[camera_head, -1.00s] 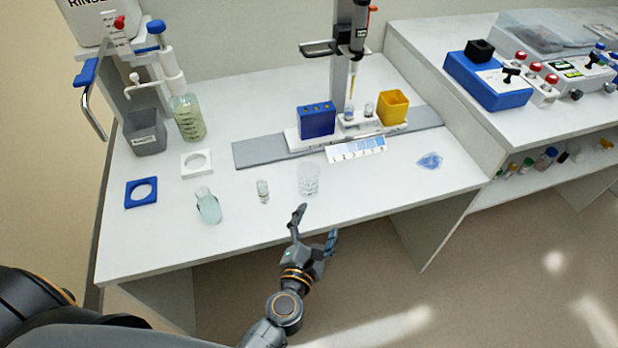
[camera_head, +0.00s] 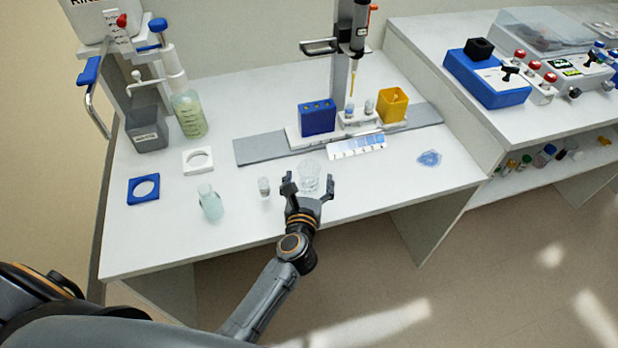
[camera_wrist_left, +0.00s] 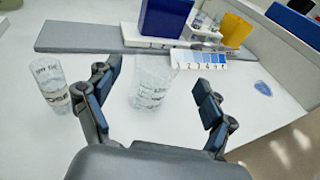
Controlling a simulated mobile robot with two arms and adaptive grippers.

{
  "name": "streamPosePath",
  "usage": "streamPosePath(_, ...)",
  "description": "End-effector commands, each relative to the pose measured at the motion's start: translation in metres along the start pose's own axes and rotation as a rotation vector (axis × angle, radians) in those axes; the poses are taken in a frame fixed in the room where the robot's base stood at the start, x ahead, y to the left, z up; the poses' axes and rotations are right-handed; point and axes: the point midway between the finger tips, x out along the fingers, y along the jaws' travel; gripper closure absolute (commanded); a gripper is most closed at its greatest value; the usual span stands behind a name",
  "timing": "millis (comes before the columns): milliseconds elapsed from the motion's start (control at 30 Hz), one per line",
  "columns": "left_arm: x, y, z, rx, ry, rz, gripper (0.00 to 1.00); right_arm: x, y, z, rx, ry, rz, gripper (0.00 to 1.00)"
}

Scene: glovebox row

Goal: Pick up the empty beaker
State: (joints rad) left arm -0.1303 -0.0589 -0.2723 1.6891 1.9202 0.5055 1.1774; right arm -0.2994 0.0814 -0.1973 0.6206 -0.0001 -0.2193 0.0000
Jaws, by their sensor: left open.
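The empty beaker (camera_head: 309,176) is clear glass and stands upright on the white bench near its front edge. In the left wrist view the beaker (camera_wrist_left: 152,82) is between and beyond the open fingers, with white markings on its wall. My left gripper (camera_head: 309,184) is open and level with the beaker, one finger to each side of it. In the left wrist view the gripper (camera_wrist_left: 158,92) holds nothing, and no finger clearly touches the glass. The beaker's lower part is partly hidden by the gripper in the head view. My right gripper is not in view.
A small glass vial (camera_head: 264,187) stands just left of the gripper, and a pale bottle (camera_head: 210,203) farther left. Behind the beaker are a colour strip (camera_head: 357,147), a blue block (camera_head: 317,118) and a yellow box (camera_head: 393,105). A crumpled blue item (camera_head: 429,158) lies right.

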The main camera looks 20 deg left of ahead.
Motion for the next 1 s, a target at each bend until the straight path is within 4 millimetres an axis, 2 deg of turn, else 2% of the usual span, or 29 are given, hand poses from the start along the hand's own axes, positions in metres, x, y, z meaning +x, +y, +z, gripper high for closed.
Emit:
streamPosePath(100,0.020,0.003,-0.002,0.004,-0.003,0.001,0.18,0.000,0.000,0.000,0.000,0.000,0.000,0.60)
streamPosePath(267,0.040,0.004,-0.003,0.003,-0.003,0.001,0.18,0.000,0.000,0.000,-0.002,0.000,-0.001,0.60)
streamPosePath(567,0.044,0.004,-0.004,0.002,-0.001,0.001,0.18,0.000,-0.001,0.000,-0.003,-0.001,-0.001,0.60)
streamPosePath(800,0.044,0.004,-0.004,0.002,-0.001,0.001,0.66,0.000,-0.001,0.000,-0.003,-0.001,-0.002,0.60)
streamPosePath(1000,0.044,0.004,-0.004,0.002,-0.001,0.001,0.67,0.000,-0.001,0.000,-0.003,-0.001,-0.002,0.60)
